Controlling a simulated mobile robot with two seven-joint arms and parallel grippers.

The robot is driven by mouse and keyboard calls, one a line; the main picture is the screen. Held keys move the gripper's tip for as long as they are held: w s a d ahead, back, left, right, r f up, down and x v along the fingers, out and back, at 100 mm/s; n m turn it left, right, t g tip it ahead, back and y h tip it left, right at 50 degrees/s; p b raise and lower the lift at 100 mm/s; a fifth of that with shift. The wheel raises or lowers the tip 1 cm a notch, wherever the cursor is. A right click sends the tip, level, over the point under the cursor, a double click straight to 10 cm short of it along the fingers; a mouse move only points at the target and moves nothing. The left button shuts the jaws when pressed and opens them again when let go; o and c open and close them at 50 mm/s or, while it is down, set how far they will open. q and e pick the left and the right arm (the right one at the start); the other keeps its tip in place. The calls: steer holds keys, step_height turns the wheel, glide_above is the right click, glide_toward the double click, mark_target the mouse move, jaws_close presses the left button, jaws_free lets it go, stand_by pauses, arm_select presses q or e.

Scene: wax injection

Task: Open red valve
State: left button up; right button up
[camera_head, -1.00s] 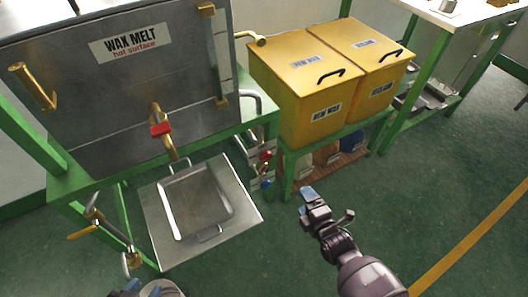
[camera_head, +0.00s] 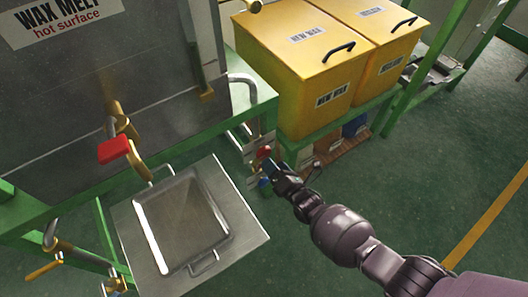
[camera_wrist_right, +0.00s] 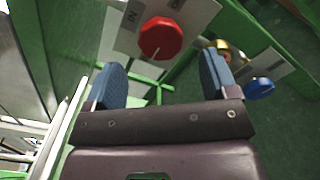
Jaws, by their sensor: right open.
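A round red valve knob (camera_wrist_right: 160,38) sits on a light panel in the right wrist view, ahead of my fingers and roughly centred between them. In the head view the red valve (camera_head: 264,152) is small, low beside the green stand. My right gripper (camera_head: 272,172) is close to it, just below in the picture. It is open in the right wrist view (camera_wrist_right: 160,82), with its blue-padded fingers apart and nothing between them. I cannot tell the exact gap to the knob. My left gripper is out of view.
A blue knob (camera_wrist_right: 260,88) sits right of the red one. A red-handled brass tap (camera_head: 113,149) is on the wax melt tank (camera_head: 60,100), above a metal tray (camera_head: 225,240). Yellow bins (camera_head: 300,85) stand on a green frame. The floor at right is clear.

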mark_target(265, 155)
steer(key=x, duration=0.1)
steer(key=b+x, duration=0.1)
steer(key=x, duration=0.3)
steer(key=shift+a+f+b, duration=0.1)
steer(key=shift+f+b, duration=0.15)
steer(key=shift+b, duration=0.05)
steer(key=shift+w+a+r, duration=0.1)
steer(key=shift+w+a, duration=0.1)
steer(key=shift+w, duration=0.2)
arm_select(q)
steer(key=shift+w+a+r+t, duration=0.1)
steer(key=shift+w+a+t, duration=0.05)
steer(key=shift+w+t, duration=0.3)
arm_select(e)
steer(key=shift+r, duration=0.1)
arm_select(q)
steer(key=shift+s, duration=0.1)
arm_select(e)
steer(key=c, duration=0.9)
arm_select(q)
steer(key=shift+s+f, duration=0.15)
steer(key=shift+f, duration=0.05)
arm_select(e)
steer(key=shift+c, duration=0.2)
